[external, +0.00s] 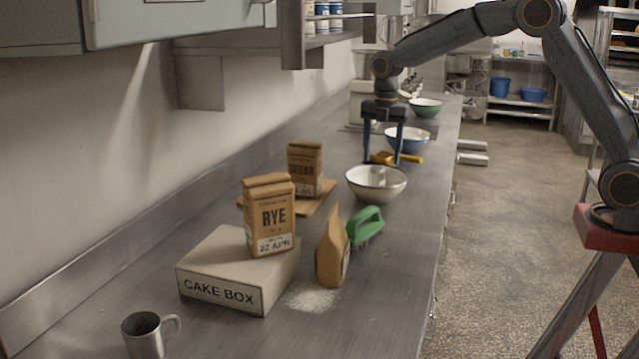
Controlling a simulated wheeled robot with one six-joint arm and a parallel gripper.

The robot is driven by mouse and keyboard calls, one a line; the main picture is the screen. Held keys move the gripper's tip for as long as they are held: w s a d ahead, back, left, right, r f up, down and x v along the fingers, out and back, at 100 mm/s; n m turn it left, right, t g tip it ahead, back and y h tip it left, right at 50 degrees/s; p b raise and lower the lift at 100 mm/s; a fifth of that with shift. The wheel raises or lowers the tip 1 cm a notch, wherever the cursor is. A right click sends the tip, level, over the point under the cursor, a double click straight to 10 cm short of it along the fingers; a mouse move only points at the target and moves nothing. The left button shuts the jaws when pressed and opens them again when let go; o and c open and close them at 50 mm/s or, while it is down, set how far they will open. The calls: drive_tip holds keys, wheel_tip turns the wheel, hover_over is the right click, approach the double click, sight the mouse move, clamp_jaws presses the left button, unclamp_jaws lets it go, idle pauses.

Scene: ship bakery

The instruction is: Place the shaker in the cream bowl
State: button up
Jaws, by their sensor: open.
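I cannot clearly make out a shaker elsewhere on the counter. My gripper (382,162) points down with its two fingers apart, open, near the far side of the cream bowl. Nothing shows held between the fingers. A yellow-handled tool (412,159) lies just behind the fingers and is partly hidden by them.
A blue bowl (407,148) and a green bowl (426,112) stand farther back. Nearer are a sugar bag (304,165) on a board, a rye bag (269,210) on a cake box (220,290), another paper bag (332,255), a green brush (366,222) and a metal mug (143,337).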

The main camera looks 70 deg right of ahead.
drive_tip(key=s+a+f+m, duration=0.3)
drive_tip(key=s+a+m, duration=0.3)
drive_tip(key=s, duration=0.3)
drive_tip(key=s+a+f+m, duration=0.3)
drive_tip(key=s+a+m, duration=0.2)
drive_tip(key=s, duration=0.5)
drive_tip(key=s+a+f+m, duration=0.4)
drive_tip(key=s+a+m, duration=0.2)
drive_tip(key=s+a, duration=0.3)
drive_tip(key=shift+s+m+t, duration=0.15)
drive_tip(key=shift+m+t, duration=0.15)
drive_tip(key=shift+t, duration=0.1)
